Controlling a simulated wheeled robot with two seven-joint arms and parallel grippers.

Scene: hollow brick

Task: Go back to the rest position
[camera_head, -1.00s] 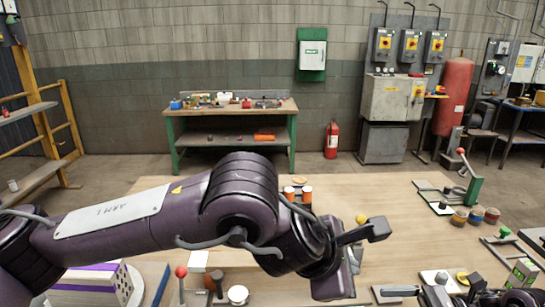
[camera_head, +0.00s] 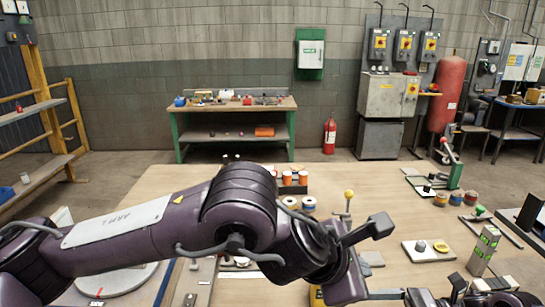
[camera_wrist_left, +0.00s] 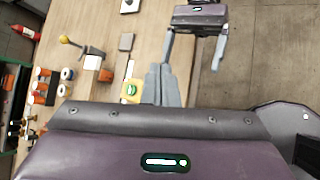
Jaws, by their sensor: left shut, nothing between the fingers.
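My left arm (camera_head: 130,225) reaches in from the left and bends over the near part of the wooden table. My left gripper (camera_head: 392,294) is at the lower edge of the head view, partly cut off. In the left wrist view its fingers (camera_wrist_left: 165,85) lie together, shut and empty. My right gripper (camera_head: 437,291) is at the lower right of the head view. The left wrist view shows it opposite my left one, with its two fingers (camera_wrist_left: 195,48) apart and nothing between them.
The wooden table (camera_head: 385,200) spreads below my arms. A yellow-knobbed clamp (camera_head: 349,195), a green clamp (camera_head: 455,172), several spools (camera_head: 440,199) and a level-like block (camera_head: 484,250) stand on it. A round grey disc (camera_head: 125,280) is at the lower left, partly behind my arm.

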